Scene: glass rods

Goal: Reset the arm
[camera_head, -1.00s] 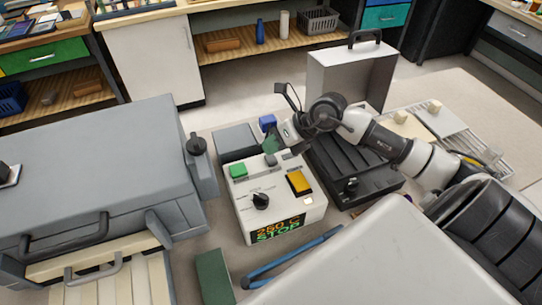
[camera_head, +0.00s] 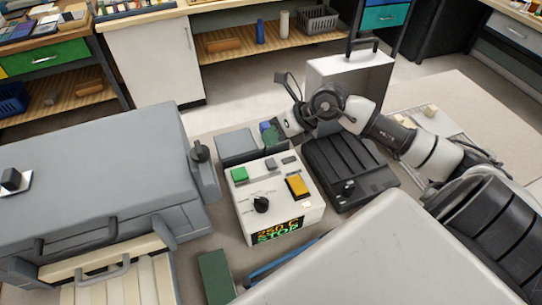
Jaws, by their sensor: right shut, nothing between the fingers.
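My right arm comes in from the right edge, and its gripper (camera_head: 270,133) is beyond the white control box (camera_head: 277,212), near the grey block behind it. The gripper is above the table and its jaws are shut with nothing in them; the fingertips are small and partly dark in this view. The control box has a green button, a yellow button, a black knob and a display reading 250 C and STOP. My left gripper does not show.
A large grey kiln-like machine (camera_head: 95,180) with handles fills the left. A black ribbed tray (camera_head: 350,170) lies right of the control box, below my right arm. A green block (camera_head: 215,277) lies in front.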

